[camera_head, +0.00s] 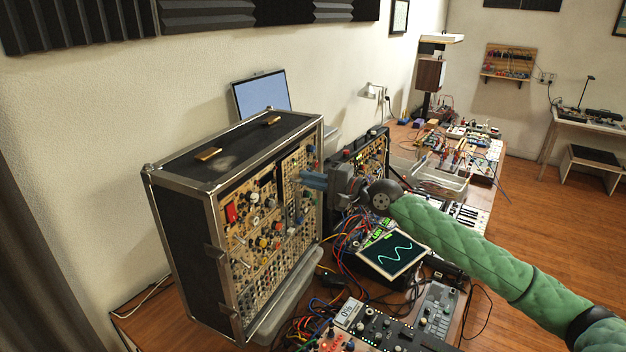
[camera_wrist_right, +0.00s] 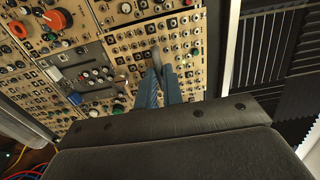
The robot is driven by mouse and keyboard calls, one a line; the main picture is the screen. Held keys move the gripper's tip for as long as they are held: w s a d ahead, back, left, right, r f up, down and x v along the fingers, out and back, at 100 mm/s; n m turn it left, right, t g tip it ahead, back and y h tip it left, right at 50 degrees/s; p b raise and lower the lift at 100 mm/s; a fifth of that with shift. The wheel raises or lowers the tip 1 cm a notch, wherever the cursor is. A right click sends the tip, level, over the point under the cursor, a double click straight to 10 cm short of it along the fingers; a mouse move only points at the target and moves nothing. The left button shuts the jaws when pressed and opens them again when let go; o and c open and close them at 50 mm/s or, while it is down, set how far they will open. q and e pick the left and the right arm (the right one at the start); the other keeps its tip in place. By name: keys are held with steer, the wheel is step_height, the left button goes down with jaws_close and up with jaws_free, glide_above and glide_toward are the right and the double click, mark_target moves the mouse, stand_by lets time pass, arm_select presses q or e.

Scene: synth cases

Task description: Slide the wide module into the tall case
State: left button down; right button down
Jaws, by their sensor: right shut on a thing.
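The tall case (camera_head: 183,213), black with metal edges, stands upright on the table at left, its open front full of tan module panels. The wide module, a tan panel with rows of jacks (camera_head: 299,162), is at the upper right of the case front; it fills the upper middle of the wrist view (camera_wrist_right: 188,47). My right gripper (camera_head: 304,180) reaches in from the right, its blue fingers shut on a small part at the module's face. In the wrist view the fingertips (camera_wrist_right: 157,72) meet there. How deep the module sits cannot be told. My left gripper is out of view.
A smaller case (camera_head: 374,152) stands close behind my right gripper. A scope with a green trace (camera_head: 394,254) and several patch cables lie below my arm. Mixers (camera_head: 395,325) fill the table front. A laptop screen (camera_head: 262,95) shows behind the tall case.

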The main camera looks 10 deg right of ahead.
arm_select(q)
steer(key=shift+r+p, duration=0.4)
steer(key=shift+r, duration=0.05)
arm_select(e)
steer(key=shift+x, duration=0.85)
steer(key=c, duration=1.5)
jaws_free()
steer(key=shift+o, duration=0.2)
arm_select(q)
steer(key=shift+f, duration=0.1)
